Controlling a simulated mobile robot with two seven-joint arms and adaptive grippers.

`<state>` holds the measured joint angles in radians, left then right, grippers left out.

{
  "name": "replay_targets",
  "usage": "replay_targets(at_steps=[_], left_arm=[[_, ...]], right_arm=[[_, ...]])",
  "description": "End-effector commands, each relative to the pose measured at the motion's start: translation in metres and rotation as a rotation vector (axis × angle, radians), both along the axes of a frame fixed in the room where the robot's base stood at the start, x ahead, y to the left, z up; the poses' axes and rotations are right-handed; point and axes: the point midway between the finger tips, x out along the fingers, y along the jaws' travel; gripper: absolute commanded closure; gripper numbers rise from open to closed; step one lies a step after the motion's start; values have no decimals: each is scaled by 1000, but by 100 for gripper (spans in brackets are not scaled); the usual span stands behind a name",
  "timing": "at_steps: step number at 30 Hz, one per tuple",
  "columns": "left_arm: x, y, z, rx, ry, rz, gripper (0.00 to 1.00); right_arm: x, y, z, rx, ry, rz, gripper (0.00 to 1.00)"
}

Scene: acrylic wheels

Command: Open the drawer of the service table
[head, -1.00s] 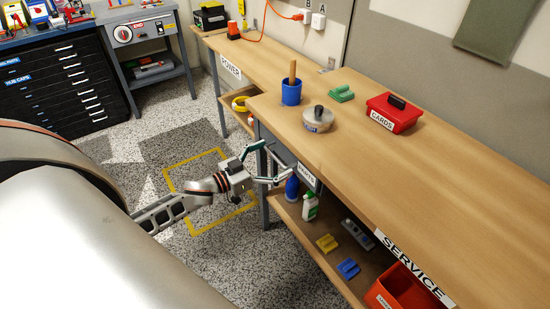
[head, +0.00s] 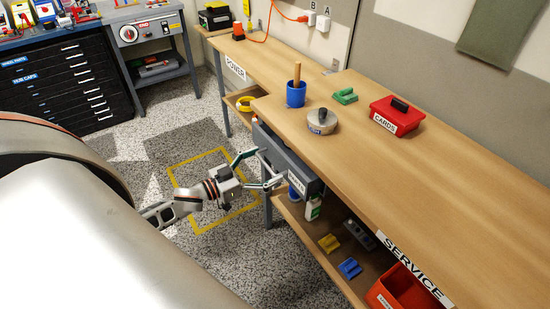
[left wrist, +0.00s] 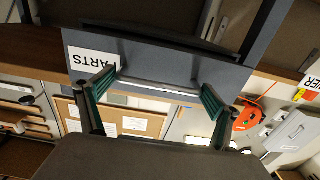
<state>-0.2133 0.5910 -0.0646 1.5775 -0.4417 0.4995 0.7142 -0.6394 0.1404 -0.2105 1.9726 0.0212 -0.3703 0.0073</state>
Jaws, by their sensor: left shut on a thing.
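The service table (head: 420,200) has a wooden top with a SERVICE label on its front edge. Its grey drawer (head: 277,154), labelled PARTS, sticks out a little from under the top at the table's far end. My left gripper (head: 267,168) is at the drawer front, shut on its handle. In the left wrist view the two green-sided fingers (left wrist: 160,84) meet the ends of the pale bar handle (left wrist: 155,89) on the grey drawer front (left wrist: 190,68). The drawer's inside is mostly hidden. My right gripper is not in view.
On the top stand a blue cup (head: 296,95), a round tin (head: 322,121), a green block (head: 345,96) and a red CARDS box (head: 397,116). The lower shelf holds bottles, small blocks and a red bin (head: 392,290). The floor before the drawer is clear.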

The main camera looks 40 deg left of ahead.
Motion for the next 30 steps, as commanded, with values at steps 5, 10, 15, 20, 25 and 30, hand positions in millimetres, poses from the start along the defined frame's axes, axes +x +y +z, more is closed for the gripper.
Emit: replay_targets(at_steps=[5, 10, 15, 20, 25, 30], left_arm=[[-46, 15, 3, -4, 5, -6, 48], [-87, 32, 2, -4, 5, -6, 48], [-122, 46, 1, -5, 5, -5, 48], [-145, 55, 0, -6, 4, -7, 48], [-161, 62, 0, -6, 4, -7, 48], [-167, 64, -1, -6, 3, -7, 48]], right_arm=[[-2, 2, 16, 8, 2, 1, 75], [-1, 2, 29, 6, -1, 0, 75], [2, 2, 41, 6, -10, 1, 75], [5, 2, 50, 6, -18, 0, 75], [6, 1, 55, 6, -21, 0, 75], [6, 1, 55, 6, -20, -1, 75]])
